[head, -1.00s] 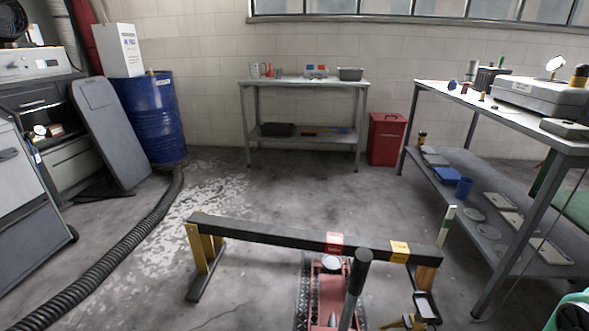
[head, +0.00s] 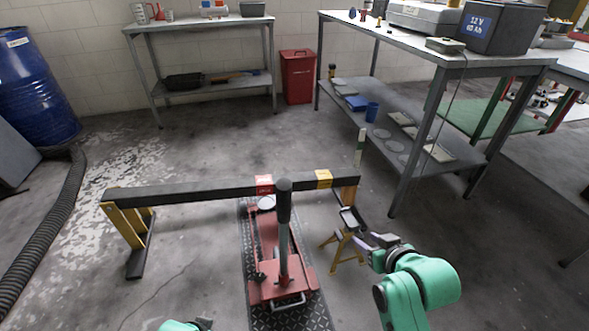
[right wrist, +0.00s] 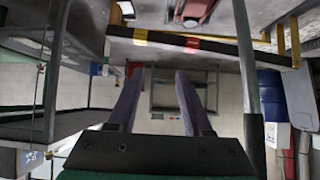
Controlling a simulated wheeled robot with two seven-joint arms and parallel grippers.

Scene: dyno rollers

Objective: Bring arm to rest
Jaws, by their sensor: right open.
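My right gripper (head: 368,243) is in the head view at the lower right, at the end of my green arm. A bit of green, likely my left arm, shows at the bottom edge of the head view. My left gripper does not show.
A red floor jack (head: 268,250) with an upright handle stands under a black beam (head: 200,194) on yellow legs. A workbench (head: 440,58) is at right, another bench (head: 200,24) at the back. A black hose (head: 50,222) lies at left. Floor between beam and benches is clear.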

